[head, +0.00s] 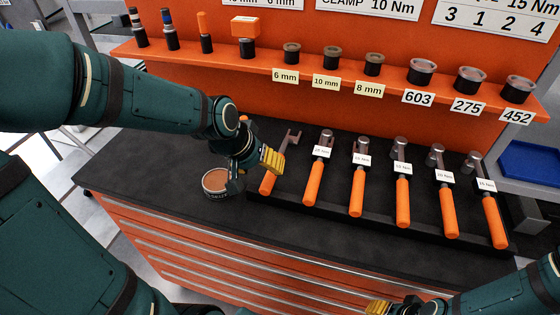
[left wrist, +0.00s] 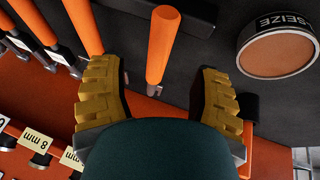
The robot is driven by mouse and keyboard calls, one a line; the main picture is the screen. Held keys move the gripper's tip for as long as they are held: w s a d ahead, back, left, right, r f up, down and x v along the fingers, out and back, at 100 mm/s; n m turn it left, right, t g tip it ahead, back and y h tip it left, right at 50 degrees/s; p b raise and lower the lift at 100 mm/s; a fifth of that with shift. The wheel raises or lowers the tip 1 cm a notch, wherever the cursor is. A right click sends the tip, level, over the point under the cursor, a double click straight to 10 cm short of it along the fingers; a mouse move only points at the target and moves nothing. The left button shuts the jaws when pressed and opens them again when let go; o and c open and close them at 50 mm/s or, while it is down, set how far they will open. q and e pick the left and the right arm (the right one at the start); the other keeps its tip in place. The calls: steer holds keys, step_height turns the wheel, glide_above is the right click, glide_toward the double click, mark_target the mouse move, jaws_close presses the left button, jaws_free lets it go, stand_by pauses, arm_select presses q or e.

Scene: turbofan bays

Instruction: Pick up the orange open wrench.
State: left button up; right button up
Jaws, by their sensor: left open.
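The orange open wrench (head: 267,184) lies at the left end of the row of tools on the dark bench top. Its grey jaw end (head: 293,136) points to the back. My left gripper (head: 256,170) is open just above and beside it, partly covering it. In the left wrist view the wrench's orange handle (left wrist: 163,40) runs between the two spread yellow fingers (left wrist: 157,88), apart from both. Its grey head is mostly hidden there. My right gripper (head: 378,307) shows only in part at the bottom edge; its fingers are cut off.
Several orange-handled torque wrenches (head: 357,190) lie in a dark tray to the right. A round tin (head: 215,182) marked SEIZE stands close left of the gripper; it also shows in the left wrist view (left wrist: 278,50). An orange shelf (head: 330,73) with sockets overhangs behind.

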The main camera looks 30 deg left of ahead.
mark_target(270, 172)
arm_select(q)
steer(key=shift+x, duration=1.1)
steer(key=b+x, duration=0.1)
steer(key=x, duration=0.1)
steer(key=b+x, duration=0.1)
steer(key=x, duration=0.2)
steer(key=shift+w+a+r, duration=0.1)
steer(key=shift+w+r, duration=0.05)
steer(key=shift+w, duration=0.15)
jaws_close()
